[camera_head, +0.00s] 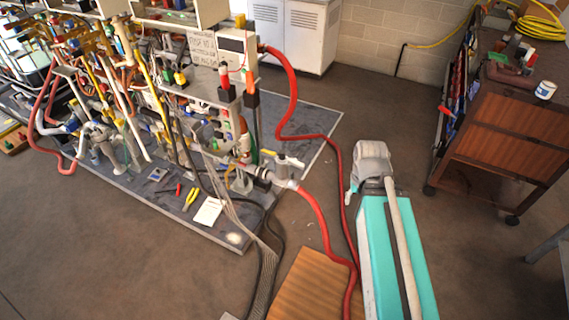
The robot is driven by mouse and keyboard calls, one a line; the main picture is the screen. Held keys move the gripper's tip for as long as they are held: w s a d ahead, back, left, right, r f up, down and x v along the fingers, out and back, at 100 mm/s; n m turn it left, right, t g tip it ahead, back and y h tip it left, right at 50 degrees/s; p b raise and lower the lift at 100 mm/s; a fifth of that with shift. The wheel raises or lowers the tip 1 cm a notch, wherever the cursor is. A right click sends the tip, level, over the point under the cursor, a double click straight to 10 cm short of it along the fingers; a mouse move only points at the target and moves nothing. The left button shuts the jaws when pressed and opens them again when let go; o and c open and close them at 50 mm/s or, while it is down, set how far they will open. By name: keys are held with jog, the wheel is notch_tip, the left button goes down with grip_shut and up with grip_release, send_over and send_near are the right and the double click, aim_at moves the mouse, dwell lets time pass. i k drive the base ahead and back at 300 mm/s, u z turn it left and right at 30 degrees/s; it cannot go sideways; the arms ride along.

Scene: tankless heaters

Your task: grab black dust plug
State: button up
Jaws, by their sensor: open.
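I cannot pick out a black dust plug for sure at this size. A rig (160,95) crowded with pipes, hoses and valves stands on a grey base plate (215,232) at the left and centre. Small dark parts (227,95) with red or orange tops are at its right end, below a white box (237,45); I cannot tell what they are. My gripper is not visible in this view.
A red hose (292,85) runs from the rig across the floor. A wooden board (300,290) lies front centre. A brown wheeled cart (505,120) with a white tub (545,89) stands right. White cabinets (308,35) are behind. Floor between rig and cart is partly clear.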

aim_at(282, 158)
jog(key=z, duration=0.55)
jog(key=k, duration=1.2)
jog(key=z, duration=0.8)
jog(key=i, duration=2.4)
jog(key=u, duration=0.9)
jog(key=i, duration=0.55)
jog(key=u, duration=0.65)
jog(key=i, duration=0.5)
jog(key=u, duration=0.35)
